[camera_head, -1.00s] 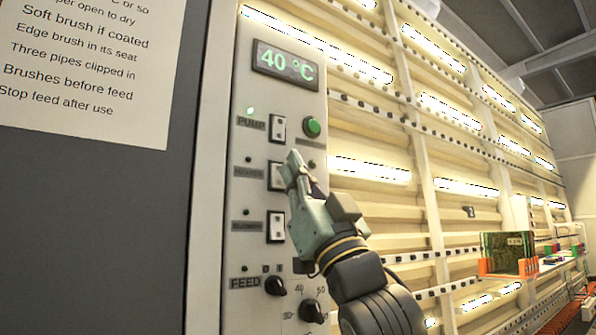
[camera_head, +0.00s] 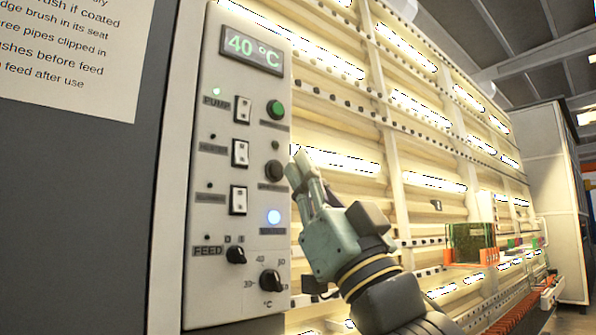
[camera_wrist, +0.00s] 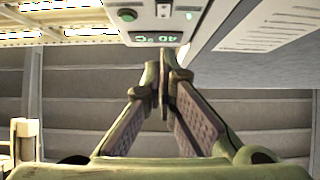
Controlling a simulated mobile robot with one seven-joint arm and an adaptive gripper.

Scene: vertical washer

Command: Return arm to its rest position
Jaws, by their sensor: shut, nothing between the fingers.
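My gripper (camera_head: 298,160) is shut and empty, to the right of the control panel in the head view and in front of the lit washer wall. In the wrist view its fingers (camera_wrist: 165,58) meet at their tips, with nothing between them. The control panel (camera_head: 203,290) shows 40 °C on its display (camera_head: 252,51). It has PUMP, heater and further rocker switches, a green button (camera_head: 276,109), a dark button (camera_head: 273,171), a glowing bluish-white light (camera_head: 273,217) and two knobs. The green lamp by PUMP is lit.
A tall washer wall (camera_head: 420,150) with bright strip lights runs back to the right. An orange rack (camera_head: 470,258) with green boards stands at its lower right. A printed notice (camera_head: 75,55) hangs on the dark panel at left. A white cabinet (camera_head: 550,170) stands at far right.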

